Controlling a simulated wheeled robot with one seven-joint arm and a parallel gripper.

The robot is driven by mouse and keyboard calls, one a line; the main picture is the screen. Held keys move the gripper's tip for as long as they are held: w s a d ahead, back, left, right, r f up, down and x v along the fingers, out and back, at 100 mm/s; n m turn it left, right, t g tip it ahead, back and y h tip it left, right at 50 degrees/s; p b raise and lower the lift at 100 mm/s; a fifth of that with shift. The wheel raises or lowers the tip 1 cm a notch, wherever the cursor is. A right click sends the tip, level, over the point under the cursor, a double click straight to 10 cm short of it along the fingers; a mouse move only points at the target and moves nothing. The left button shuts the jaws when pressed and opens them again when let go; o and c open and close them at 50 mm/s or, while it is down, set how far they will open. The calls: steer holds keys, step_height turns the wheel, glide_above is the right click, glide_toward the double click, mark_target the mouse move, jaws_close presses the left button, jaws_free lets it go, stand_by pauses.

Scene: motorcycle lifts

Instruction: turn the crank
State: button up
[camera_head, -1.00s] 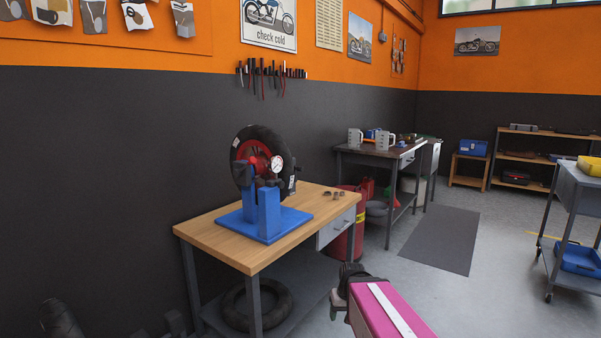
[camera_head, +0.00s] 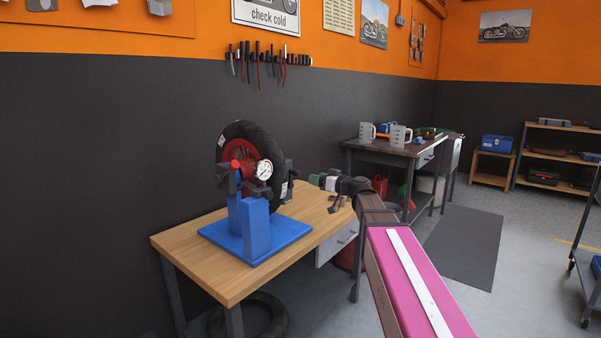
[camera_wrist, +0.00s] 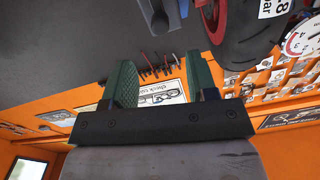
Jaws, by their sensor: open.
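A black-tyred wheel (camera_head: 240,130) with a red hub stands upright on a blue stand (camera_head: 256,228) on the wooden bench. A round white gauge (camera_head: 264,170) sits at its front. I cannot clearly make out the crank; a dark grey part (camera_wrist: 160,22) at the top of the wrist view may belong to it. My gripper (camera_head: 324,192) is to the right of the stand, above the bench's right end, apart from the wheel. In the wrist view my gripper (camera_wrist: 163,75) is open and empty, with two green-padded fingers. The wheel (camera_wrist: 250,35) shows there at upper right.
The wooden bench (camera_head: 190,250) has bare room around the stand. Tools (camera_head: 265,58) hang on the wall behind. A second bench (camera_head: 375,148) with jugs stands at the back, and a trolley (camera_head: 590,262) stands at right. A tyre (camera_head: 262,318) lies under the wooden bench.

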mark_target(297, 173)
steer(key=x, duration=1)
steer(key=shift+w+a, duration=0.25)
steer(key=shift+w, duration=0.05)
steer(key=shift+c, duration=0.4)
jaws_close()
